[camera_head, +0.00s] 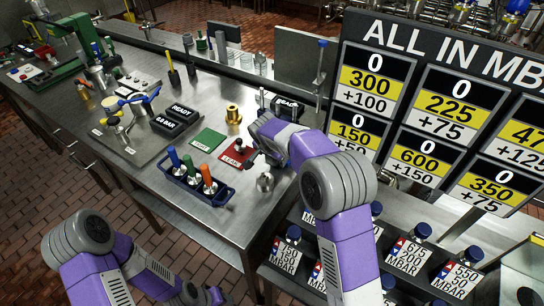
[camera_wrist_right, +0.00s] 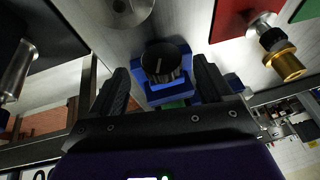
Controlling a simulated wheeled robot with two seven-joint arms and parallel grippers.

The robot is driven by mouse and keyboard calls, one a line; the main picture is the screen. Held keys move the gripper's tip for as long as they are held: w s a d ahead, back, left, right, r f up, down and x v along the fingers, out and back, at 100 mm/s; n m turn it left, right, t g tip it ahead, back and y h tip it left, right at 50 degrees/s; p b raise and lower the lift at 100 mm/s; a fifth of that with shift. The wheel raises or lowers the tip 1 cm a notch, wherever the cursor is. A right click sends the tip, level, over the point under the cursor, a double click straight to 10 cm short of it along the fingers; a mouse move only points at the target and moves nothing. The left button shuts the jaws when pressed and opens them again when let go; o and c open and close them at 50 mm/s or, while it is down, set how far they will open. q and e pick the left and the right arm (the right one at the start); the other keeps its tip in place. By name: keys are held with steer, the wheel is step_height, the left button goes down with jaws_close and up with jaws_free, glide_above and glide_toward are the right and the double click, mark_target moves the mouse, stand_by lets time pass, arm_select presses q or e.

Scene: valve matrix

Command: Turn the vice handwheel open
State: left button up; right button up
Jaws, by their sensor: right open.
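In the wrist view a small blue block, which looks like the vice (camera_wrist_right: 182,52), lies beyond my right gripper (camera_wrist_right: 161,76). A dark round part with a pale mark, probably its handwheel (camera_wrist_right: 160,62), shows between the two spread fingers. The fingers are open on either side of it, and I cannot tell whether they touch it. In the head view my right gripper (camera_head: 252,152) is low over the bench beside the red mat (camera_head: 236,152), and the arm hides the vice.
A blue rack (camera_head: 195,186) with several coloured-handled tools stands left of my right gripper. A green mat (camera_head: 208,140), a brass fitting (camera_head: 233,114) and a silver round part (camera_head: 265,182) are near. The large scoreboard (camera_head: 440,105) stands right of the bench.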

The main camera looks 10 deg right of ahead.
mark_target(270, 164)
steer(key=shift+x, duration=1.45)
steer(key=shift+w, duration=0.1)
steer(key=c, duration=1.1)
steer(key=shift+o, duration=0.2)
steer(key=g+p, duration=0.1)
steer(key=p, duration=0.1)
steer(key=h+p, duration=0.1)
steer(key=g+h+p, duration=0.1)
steer(key=p, duration=0.1)
steer(key=shift+w+a+r+n+g+p, duration=0.2)
steer(key=shift+a+n+g+p, duration=0.1)
steer(key=shift+n+p, duration=0.1)
steer(key=shift+f+g+h+p, duration=0.15)
steer(key=shift+g+h+p, duration=0.35)
steer(key=shift+h+p, duration=0.25)
steer(key=shift+w+f+n+g+h+p, duration=0.1)
steer(key=shift+n+g+h+p, duration=0.25)
steer(key=shift+g+h, duration=0.1)
